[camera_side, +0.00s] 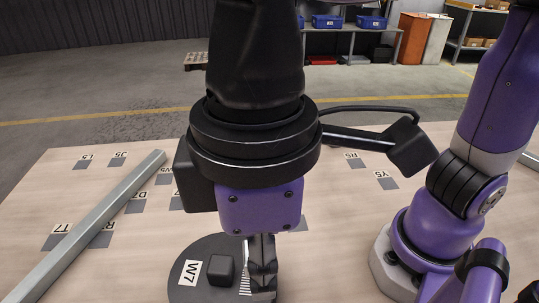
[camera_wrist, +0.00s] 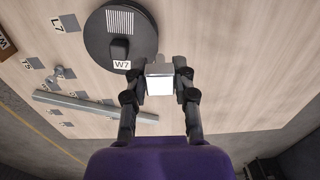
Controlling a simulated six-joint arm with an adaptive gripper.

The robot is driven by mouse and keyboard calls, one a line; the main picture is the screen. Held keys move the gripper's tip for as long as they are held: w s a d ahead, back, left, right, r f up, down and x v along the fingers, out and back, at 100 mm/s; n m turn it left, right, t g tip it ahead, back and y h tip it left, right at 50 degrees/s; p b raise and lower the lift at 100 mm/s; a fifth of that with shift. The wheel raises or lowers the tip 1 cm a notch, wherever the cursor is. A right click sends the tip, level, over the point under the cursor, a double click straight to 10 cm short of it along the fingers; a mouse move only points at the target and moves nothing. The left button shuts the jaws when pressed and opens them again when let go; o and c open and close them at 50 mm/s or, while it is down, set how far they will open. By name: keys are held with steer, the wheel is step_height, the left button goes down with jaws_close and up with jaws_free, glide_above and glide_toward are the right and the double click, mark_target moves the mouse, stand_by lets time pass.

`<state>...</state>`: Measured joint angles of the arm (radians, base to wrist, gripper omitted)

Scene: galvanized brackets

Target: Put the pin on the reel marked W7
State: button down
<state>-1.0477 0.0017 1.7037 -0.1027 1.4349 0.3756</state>
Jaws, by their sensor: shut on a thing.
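The reel marked W7 is a dark round disc with a black block on top, a white W7 tag and a striped label; it lies on the table in the side view (camera_side: 208,250) and at the top of the wrist view (camera_wrist: 94,40). My gripper (camera_wrist: 159,75) is shut on a bright metal piece, taken as the pin (camera_wrist: 159,86), held between the two fingertips. In the side view my gripper (camera_side: 262,275) points down at the reel's right edge, and the pin cannot be made out there. Whether the pin touches the reel cannot be told.
A long galvanized angle bar (camera_side: 95,223) lies on the table left of the reel. A small grey part (camera_wrist: 58,74) lies near it in the wrist view. Grey marked squares, such as T7 (camera_side: 55,241), dot the table. The table right of the reel looks clear in the wrist view.

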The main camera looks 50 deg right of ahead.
steer(key=shift+s+a+r, duration=0.2)
steer(key=shift+s+r, duration=0.05)
steer(key=shift+s, duration=0.3)
steer(key=w+d+f, duration=0.1)
steer(key=w+f, duration=0.1)
steer(key=w, duration=0.1)
steer(key=w+f, duration=0.2)
steer(key=w, duration=0.2)
steer(key=w+d+f, duration=0.1)
steer(key=w+f, duration=0.1)
steer(key=w, duration=0.1)
steer(key=shift+w+d+f, duration=0.15)
steer(key=shift+d+f, duration=0.15)
steer(key=shift+d, duration=0.05)
steer(key=shift+w+f, duration=0.15)
steer(key=shift+f, duration=1.95)
steer(key=shift+f, duration=0.15)
steer(key=c, duration=0.7)
jaws_free()
